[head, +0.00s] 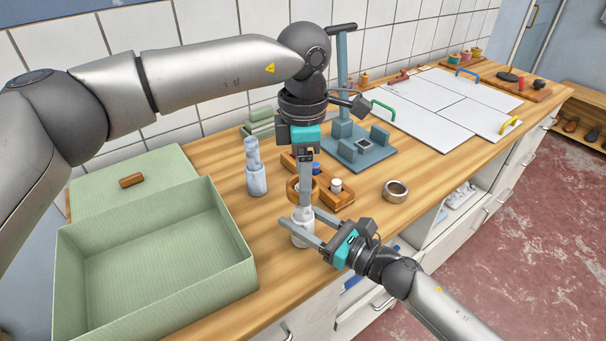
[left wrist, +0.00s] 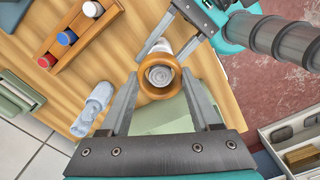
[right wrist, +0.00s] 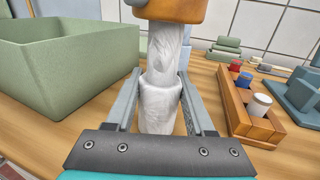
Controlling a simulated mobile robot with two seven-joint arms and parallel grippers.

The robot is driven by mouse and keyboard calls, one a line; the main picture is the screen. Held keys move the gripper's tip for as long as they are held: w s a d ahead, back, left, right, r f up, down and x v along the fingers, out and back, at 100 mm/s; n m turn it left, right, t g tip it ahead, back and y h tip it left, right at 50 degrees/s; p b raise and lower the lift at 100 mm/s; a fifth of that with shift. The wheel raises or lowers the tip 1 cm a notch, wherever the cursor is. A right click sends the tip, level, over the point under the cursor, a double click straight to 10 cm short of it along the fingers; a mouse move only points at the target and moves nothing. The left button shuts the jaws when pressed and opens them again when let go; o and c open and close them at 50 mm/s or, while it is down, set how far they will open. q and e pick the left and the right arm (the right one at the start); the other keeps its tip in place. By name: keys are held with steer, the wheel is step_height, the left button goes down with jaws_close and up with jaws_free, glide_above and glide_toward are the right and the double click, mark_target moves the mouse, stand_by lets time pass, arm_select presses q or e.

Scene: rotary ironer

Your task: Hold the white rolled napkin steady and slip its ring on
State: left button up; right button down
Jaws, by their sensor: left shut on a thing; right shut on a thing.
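The white rolled napkin (head: 302,234) stands upright on the wooden counter, with a wide lower part and a narrower top. My right gripper (head: 306,226) is shut on it from the sides; the right wrist view shows the napkin (right wrist: 160,110) between the fingers. My left gripper (head: 304,184) is shut on a brown wooden ring (head: 293,191) from above. In the left wrist view the napkin's spiral top (left wrist: 159,75) shows inside the ring (left wrist: 158,92). In the right wrist view the ring (right wrist: 172,10) is at the napkin's upper end; how far down it sits I cannot tell.
A grey-blue rolled napkin (head: 256,180) stands to the left. A wooden rack (head: 329,199) with small capped pots is close behind. A metal ring (head: 395,191) lies to the right. An open green box (head: 225,222) fills the left; a blue-grey stand (head: 358,155) is behind.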

arm_select(q)
steer(key=shift+f, duration=1.05)
steer(key=o, duration=1.4)
steer(key=shift+r, duration=0.1)
steer(key=shift+r, duration=5.5)
